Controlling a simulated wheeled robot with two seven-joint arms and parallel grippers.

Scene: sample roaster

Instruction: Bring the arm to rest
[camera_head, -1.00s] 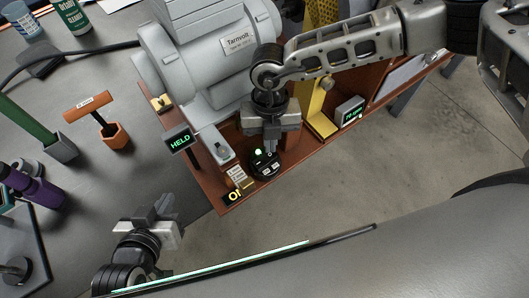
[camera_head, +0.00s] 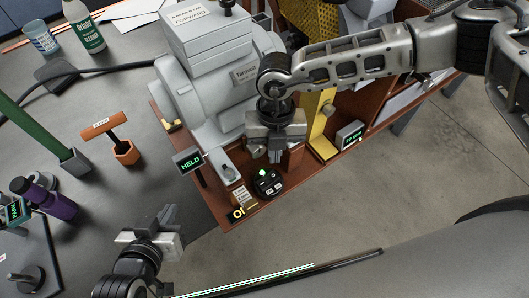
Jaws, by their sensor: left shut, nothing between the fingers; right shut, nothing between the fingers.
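My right gripper (camera_head: 275,152) is shut and empty. Its arm (camera_head: 350,62) reaches in from the upper right, and the fingers point down above the front of the brown base board. A round black dial (camera_head: 267,182) with a green light sits just below the fingertips; a small gap seems to show, but contact is hard to judge. My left gripper (camera_head: 165,222) is shut and empty at the lower left, over the grey table edge, apart from everything.
The grey roaster (camera_head: 205,75) stands behind the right gripper. A HELD display (camera_head: 188,160), a yellow bracket (camera_head: 320,130) and another small display (camera_head: 349,134) are close by.

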